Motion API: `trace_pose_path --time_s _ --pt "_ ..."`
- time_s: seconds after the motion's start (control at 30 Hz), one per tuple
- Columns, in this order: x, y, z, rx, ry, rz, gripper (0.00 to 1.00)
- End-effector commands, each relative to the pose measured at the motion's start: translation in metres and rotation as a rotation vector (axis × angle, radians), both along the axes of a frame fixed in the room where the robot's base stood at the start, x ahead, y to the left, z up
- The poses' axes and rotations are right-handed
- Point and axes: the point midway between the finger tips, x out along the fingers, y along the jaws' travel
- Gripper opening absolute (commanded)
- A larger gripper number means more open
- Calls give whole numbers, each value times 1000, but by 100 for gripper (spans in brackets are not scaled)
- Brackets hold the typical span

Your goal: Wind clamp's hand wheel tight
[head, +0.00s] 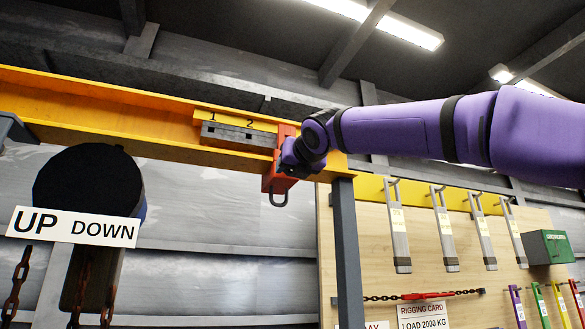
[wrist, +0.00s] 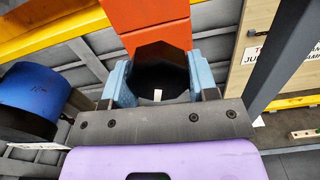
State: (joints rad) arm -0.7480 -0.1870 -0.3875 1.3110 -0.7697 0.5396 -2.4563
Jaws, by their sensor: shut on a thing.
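The red-orange clamp (head: 271,183) sits on the yellow beam (head: 130,115), with a dark hook hanging under it. It shows as an orange block (wrist: 150,25) at the top of the wrist view. Its hand wheel (wrist: 160,72) is a dark, many-sided piece in front of that block. My gripper (wrist: 160,80) has its two light blue fingers on either side of the wheel and is shut on it. In the head view my gripper (head: 298,156) is at the clamp's right side and hides the wheel.
A grey bar marked 1 and 2 (head: 238,136) is on the beam left of the clamp. A grey post (head: 347,250) stands just right below. A dark round motor (head: 88,190) with an UP DOWN sign hangs left. A tool board (head: 425,285) is at right.

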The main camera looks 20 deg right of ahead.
Motion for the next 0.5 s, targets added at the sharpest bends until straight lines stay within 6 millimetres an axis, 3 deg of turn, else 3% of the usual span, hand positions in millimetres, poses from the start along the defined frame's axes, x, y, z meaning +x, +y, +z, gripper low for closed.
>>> trace_pose_path --time_s 0.5 --pt "0 1 1 413 -1 -3 30"
